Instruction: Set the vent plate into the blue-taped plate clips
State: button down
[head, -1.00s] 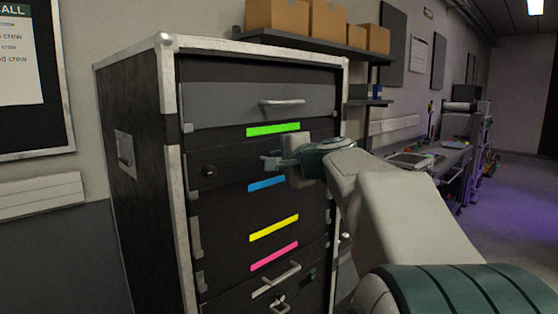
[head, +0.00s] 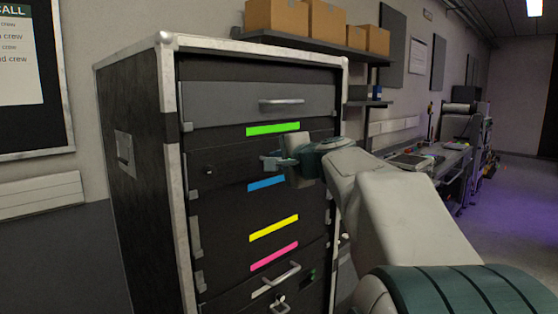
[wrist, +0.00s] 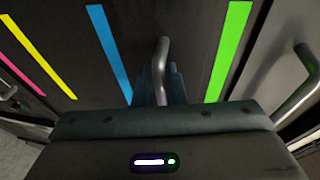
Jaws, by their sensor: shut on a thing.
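My gripper (head: 270,163) is at the front of the dark cabinet, between the green tape and the blue tape (head: 267,184). In the wrist view its fingers (wrist: 160,92) are shut on a metal bar handle (wrist: 162,58) that stands out from the dark front. The blue tape (wrist: 109,50) lies to the left of the handle there, and the green tape (wrist: 229,50) to the right. I cannot make out a separate vent plate or the plate clips. The gripper body hides the lower part of the wrist view.
The cabinet (head: 172,180) has a pale metal frame. A top drawer handle (head: 282,102) sticks out above, and another handle (head: 282,278) below the yellow tape (head: 273,228) and pink tape (head: 273,256). A shelf with boxes (head: 278,16) hangs behind. Open floor (head: 515,200) shows at right.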

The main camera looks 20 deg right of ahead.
jog(key=shift+f+b, duration=0.15)
jog(key=shift+b, duration=0.2)
dwell(0.4)
jog(key=c, duration=1.4)
grip_release()
jog(key=shift+a, duration=0.1)
jog(key=d+f+b+v, duration=0.1)
jog(key=d+v, duration=0.1)
jog(key=v, duration=1.8)
jog(key=shift+s+b, duration=0.2)
jog(key=shift+b, duration=0.15)
jog(key=shift+f, duration=0.15)
